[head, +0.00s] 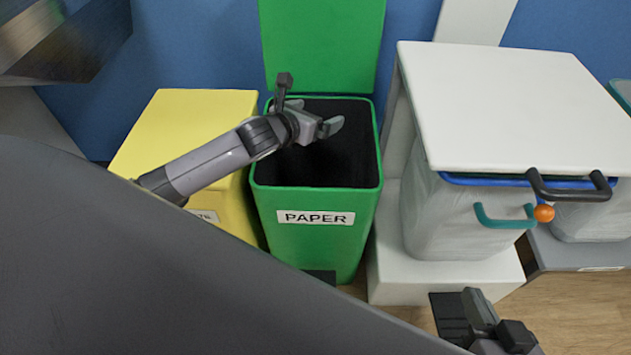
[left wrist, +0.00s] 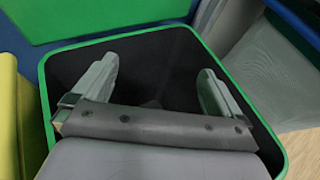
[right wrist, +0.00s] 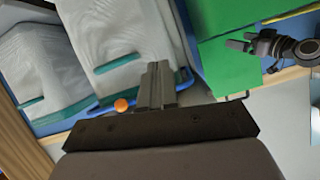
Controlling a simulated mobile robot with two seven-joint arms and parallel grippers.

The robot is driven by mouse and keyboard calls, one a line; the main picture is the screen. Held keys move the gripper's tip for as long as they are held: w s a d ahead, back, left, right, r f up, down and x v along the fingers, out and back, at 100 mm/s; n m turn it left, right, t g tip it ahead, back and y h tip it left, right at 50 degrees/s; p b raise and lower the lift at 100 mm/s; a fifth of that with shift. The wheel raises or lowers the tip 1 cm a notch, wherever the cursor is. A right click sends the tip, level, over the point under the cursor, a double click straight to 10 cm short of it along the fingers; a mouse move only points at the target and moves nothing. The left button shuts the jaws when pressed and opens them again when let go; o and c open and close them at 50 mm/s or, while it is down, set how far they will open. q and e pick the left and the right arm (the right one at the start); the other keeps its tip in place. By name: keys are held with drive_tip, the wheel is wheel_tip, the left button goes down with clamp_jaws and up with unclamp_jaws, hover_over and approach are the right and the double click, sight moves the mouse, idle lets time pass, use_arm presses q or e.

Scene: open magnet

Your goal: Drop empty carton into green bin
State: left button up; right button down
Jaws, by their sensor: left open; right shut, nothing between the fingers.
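The green bin (head: 315,240) with the PAPER label stands with its lid (head: 322,45) raised at the back. Its inside is dark, and I cannot make out a carton in it. No carton shows in any view. My left gripper (head: 312,113) is over the bin's opening. In the left wrist view it (left wrist: 157,70) is open, with nothing between its fingers, and the bin's rim (left wrist: 277,140) surrounds them. My right gripper (head: 480,305) is at the lower right of the head view, over the floor. In the right wrist view it (right wrist: 156,70) is shut and empty.
A yellow bin (head: 185,130) stands left of the green one. On the right, a white board (head: 510,105) lies above clear bags (head: 455,220) in frames with teal and black handles. An orange ball (head: 544,213) is by the handles. A blue wall (head: 195,50) is behind.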

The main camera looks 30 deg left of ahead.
use_arm(q)
drive_tip(key=p+v, duration=0.2)
drive_tip(key=v, duration=0.4)
use_arm(e)
drive_tip(key=shift+s+d+h, duration=0.3)
drive_tip(key=shift+d, duration=0.3)
drive_tip(key=shift+s+d+h, duration=0.25)
drive_tip(key=shift+d+h, duration=0.05)
drive_tip(key=shift+d, duration=0.25)
